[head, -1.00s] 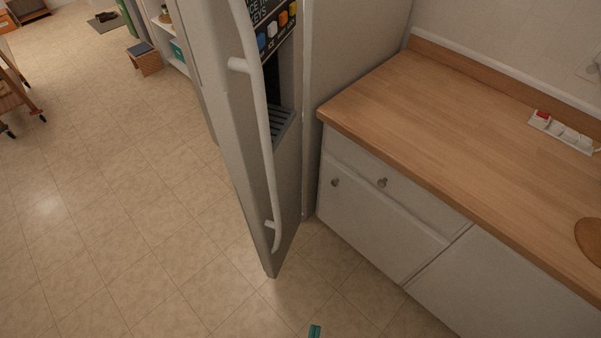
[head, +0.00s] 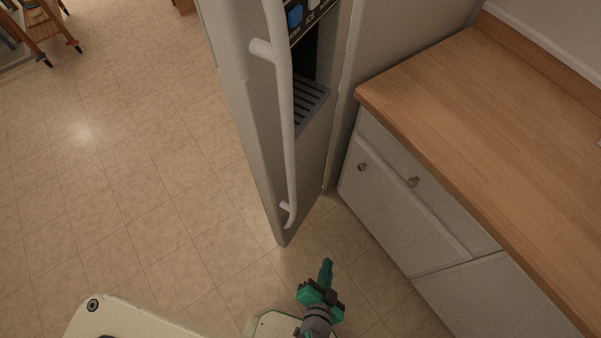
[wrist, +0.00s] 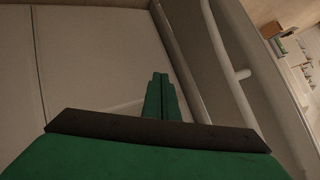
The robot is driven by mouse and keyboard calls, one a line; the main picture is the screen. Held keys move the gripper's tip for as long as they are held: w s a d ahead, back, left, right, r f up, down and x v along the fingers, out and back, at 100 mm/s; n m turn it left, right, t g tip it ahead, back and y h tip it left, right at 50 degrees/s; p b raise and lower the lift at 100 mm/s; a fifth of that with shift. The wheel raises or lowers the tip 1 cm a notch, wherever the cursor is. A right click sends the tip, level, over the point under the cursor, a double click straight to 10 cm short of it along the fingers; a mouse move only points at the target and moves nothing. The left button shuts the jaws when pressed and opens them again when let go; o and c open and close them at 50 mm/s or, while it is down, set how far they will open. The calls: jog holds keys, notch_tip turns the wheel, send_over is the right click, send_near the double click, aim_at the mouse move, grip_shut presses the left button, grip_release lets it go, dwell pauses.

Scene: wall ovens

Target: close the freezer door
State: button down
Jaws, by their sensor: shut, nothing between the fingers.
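The freezer door (head: 254,120) stands ajar in the head view, swung out toward me, its edge jutting over the floor. Its long white handle (head: 286,120) runs down the front, and the dark dispenser (head: 312,95) faces right toward the counter. My gripper (head: 327,264) is shut and empty, low in front of the door's bottom corner and to its right, apart from it. In the wrist view my green fingers (wrist: 161,82) are together, with the handle (wrist: 232,75) and door to their right. The upper door is out of frame.
A wooden counter (head: 460,120) over white cabinets (head: 400,205) stands close on the right, leaving a narrow gap beside the door. Tiled floor (head: 130,170) is open on the left. A wooden stand (head: 42,20) is at the far upper left.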

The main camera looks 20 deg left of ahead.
jog(key=w+a+m+g+y, duration=0.1)
jog(key=w+a+y, duration=0.1)
jog(key=w+y, duration=0.3)
jog(key=w+a+m+g+y, duration=0.1)
jog(key=w+a+y, duration=0.2)
jog(key=w, duration=0.5)
jog(key=w+d+r+n+g+y, duration=0.1)
jog(key=d+r+n+g+y, duration=0.2)
jog(key=r, duration=0.5)
jog(key=w+d+r+n+g+y, duration=0.1)
jog(key=w+r+n+g+y, duration=0.1)
jog(key=r+y, duration=0.5)
jog(key=w+a+h, duration=0.1)
jog(key=w+a, duration=0.1)
jog(key=a, duration=1.1)
jog(key=shift+w+r, duration=0.4)
jog(key=shift+r, duration=0.05)
jog(key=shift+a+t, duration=0.1)
jog(key=shift+t, duration=0.2)
